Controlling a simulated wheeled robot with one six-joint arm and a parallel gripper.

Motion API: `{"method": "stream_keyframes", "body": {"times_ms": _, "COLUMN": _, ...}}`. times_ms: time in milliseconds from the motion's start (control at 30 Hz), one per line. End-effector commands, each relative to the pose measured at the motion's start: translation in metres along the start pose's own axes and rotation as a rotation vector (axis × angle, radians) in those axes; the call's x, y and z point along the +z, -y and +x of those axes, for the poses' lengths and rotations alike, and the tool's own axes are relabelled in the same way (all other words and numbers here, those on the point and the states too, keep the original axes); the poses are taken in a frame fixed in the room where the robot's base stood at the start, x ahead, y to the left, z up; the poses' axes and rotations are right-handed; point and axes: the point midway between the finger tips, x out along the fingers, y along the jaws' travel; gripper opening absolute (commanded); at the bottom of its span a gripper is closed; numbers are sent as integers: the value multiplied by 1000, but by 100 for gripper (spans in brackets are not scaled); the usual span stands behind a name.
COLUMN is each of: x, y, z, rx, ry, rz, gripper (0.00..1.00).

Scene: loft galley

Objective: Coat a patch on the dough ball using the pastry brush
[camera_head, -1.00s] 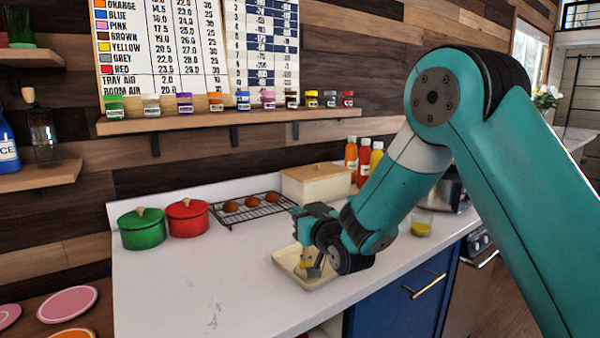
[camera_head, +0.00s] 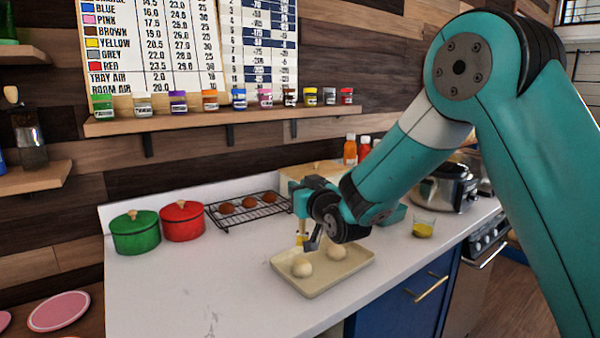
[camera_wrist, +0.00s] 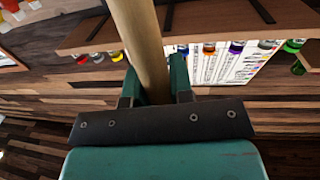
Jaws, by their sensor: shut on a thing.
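My gripper (camera_head: 308,225) is shut on the pastry brush, whose pale wooden handle (camera_wrist: 140,35) runs up between the fingers in the wrist view. In the head view a small yellowish part of the brush (camera_head: 299,238) hangs below my gripper, over the back left edge of a cream tray (camera_head: 345,276). Two pale dough balls sit apart in the tray, the front left dough ball (camera_head: 301,268) and the back right dough ball (camera_head: 336,251). The brush tip appears above and behind them. I cannot tell whether either ball has a coating.
A glass of yellow liquid (camera_head: 423,229) stands right of the tray. A black rack (camera_head: 232,219) with brown buns, a red pot (camera_head: 184,222) and a green pot (camera_head: 136,233) stand along the back. The counter's front left (camera_head: 180,295) is clear.

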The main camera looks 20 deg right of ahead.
Motion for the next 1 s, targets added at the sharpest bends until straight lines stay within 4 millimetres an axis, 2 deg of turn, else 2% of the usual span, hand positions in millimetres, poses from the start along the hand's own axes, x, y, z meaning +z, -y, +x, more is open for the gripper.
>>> {"method": "stream_keyframes", "body": {"times_ms": 33, "x": -8, "y": 0, "z": 0, "rx": 0, "ry": -2, "rz": 0, "gripper": 0}}
{"method": "stream_keyframes", "body": {"times_ms": 300, "x": -28, "y": 0, "z": 0, "rx": 0, "ry": -1, "rz": -1, "gripper": 0}}
{"method": "stream_keyframes", "body": {"times_ms": 1000, "x": -29, "y": 0, "z": 0, "rx": 0, "ry": 0, "rz": 0, "gripper": 0}}
